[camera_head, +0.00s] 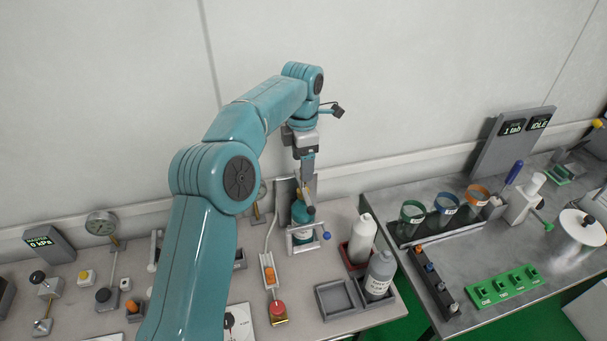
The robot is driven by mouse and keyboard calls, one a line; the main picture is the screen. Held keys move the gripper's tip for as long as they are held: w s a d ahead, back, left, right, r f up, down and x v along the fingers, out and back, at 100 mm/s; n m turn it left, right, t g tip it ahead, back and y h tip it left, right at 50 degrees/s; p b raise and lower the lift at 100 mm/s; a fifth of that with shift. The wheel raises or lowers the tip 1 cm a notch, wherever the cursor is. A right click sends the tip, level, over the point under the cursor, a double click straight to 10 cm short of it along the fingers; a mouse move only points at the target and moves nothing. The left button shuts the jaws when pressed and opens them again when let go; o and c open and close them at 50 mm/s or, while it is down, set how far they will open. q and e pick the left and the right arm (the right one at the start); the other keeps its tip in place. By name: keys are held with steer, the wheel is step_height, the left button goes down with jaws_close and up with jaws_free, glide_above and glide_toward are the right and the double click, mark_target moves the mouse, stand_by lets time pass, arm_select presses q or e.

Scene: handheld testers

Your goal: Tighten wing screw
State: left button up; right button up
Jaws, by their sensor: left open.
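My left gripper (308,196) points down at the back of the left bench. Its jaws are open around or just in front of the top of a teal cylinder (300,214); I cannot tell if they touch it. The cylinder stands upright in a pale metal stand (302,245). A small blue knob (326,236) sticks out to the right of this stand, apart from the fingers. I cannot make out clearly which part is the wing screw. My right gripper is not in view.
A white bottle (363,238) and a grey bottle (379,272) stand to the right, by a grey tray (336,299). An orange-and-red fixture (271,279) lies in front. A dial gauge (101,223) stands far left. A second bench (400,203) holds coloured cups.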

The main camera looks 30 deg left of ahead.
arm_select(q)
steer(key=shift+s+f, duration=0.1)
steer(key=shift+f, duration=0.5)
steer(key=shift+s+d+f, duration=0.2)
steer(key=shift+d+f, duration=0.05)
steer(key=shift+f, duration=0.15)
steer(key=shift+w+a+f, duration=0.15)
steer(key=shift+w+f, duration=0.15)
steer(key=shift+f, duration=0.05)
steer(key=shift+s+r, duration=0.2)
steer(key=c, duration=0.8)
steer(key=shift+w+f, duration=0.1)
steer(key=shift+c, duration=1.3)
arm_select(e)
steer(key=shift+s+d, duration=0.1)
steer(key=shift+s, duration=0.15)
arm_select(q)
steer(key=shift+m, duration=0.3)
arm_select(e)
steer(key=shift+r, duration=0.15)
